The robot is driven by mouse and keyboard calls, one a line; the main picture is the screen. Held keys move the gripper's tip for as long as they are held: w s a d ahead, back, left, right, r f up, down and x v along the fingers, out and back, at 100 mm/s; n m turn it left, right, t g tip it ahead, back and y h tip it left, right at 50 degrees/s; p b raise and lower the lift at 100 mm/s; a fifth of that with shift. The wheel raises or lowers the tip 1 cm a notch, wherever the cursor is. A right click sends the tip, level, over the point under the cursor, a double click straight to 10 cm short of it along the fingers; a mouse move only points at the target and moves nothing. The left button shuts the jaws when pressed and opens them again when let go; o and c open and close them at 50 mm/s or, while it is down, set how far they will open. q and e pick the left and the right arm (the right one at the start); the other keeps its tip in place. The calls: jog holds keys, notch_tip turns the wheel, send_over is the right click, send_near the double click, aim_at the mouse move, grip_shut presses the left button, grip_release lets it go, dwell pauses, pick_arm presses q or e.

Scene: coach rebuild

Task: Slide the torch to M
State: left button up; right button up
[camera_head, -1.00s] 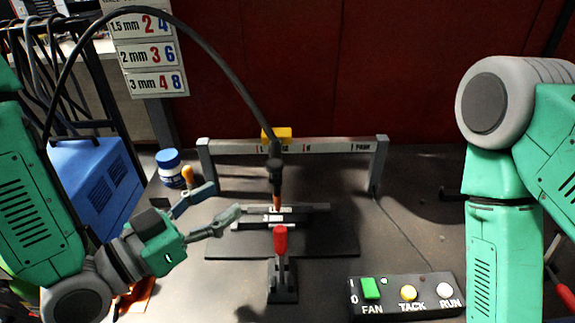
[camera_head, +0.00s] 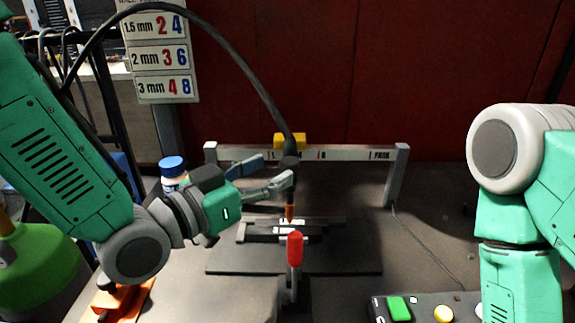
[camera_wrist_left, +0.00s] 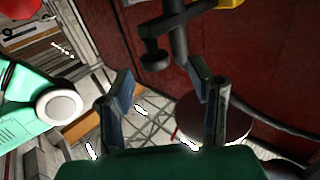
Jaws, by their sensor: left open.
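The torch (camera_head: 290,165) is a dark body with a copper nozzle. It hangs below a yellow block (camera_head: 291,141) on a grey rail (camera_head: 345,153), with its tip above the metal pieces. The rail carries letter marks; R and PARK show on the right, and I cannot read an M. My left gripper (camera_head: 268,172) is open and empty, its fingers close to the torch's left side. I cannot tell whether they touch it. In the left wrist view the open fingers (camera_wrist_left: 168,95) stand apart, with dark hardware beyond them. My right arm shows, but its gripper is out of frame.
A red-handled clamp (camera_head: 295,250) stands in front of the metal pieces (camera_head: 265,231) on a dark plate (camera_head: 345,262). A button box (camera_head: 412,310) is at front right, a blue-capped jar (camera_head: 172,166) at left. A cable (camera_head: 225,65) arcs over to the torch.

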aim_at(296, 162)
pick_arm(q)
jog(key=x, duration=0.4)
jog(key=shift+s+d, duration=0.1)
jog(key=shift+s, duration=0.05)
jog(key=shift+d, duration=0.65)
jog(key=shift+a, duration=0.4)
grip_shut()
jog(key=shift+a, duration=0.35)
jog(key=shift+d, duration=0.5)
jog(key=shift+c, duration=1.9)
grip_release()
jog(key=shift+d, duration=0.2)
jog(key=o, duration=0.4)
jog(key=shift+d, duration=0.25)
jog(key=shift+s+a, duration=0.1)
jog(key=shift+a, duration=0.3)
jog(key=shift+v, duration=5.65)
pick_arm(e)
jog(key=shift+s+r, duration=0.1)
jog(key=shift+s, duration=0.05)
